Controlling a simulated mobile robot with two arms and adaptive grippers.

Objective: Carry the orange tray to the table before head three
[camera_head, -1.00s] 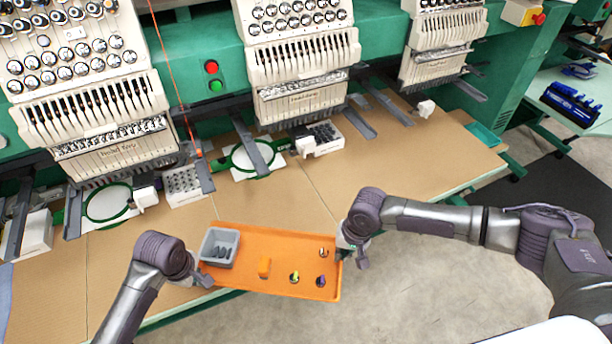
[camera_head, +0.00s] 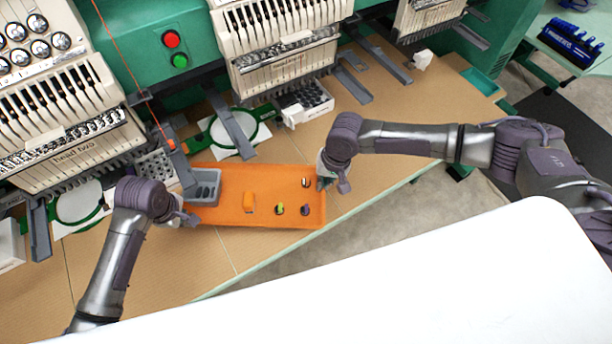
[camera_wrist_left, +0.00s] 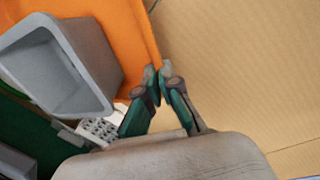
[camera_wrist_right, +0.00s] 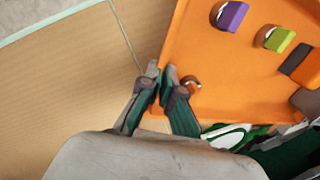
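The orange tray (camera_head: 232,225) is over the tan table (camera_head: 376,128) below the heads, partly in front of head three (camera_head: 285,60). I cannot tell whether it touches the tabletop. My right gripper (camera_head: 325,180) is shut on the right end, also seen in the right wrist view (camera_wrist_right: 160,78).
Head two (camera_head: 65,135) stands at the left. Green hoops (camera_head: 240,132), grey arms (camera_head: 232,125) and a white box of dark parts (camera_head: 304,101) sit just behind the tray. Bare tabletop lies to the right and in front.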

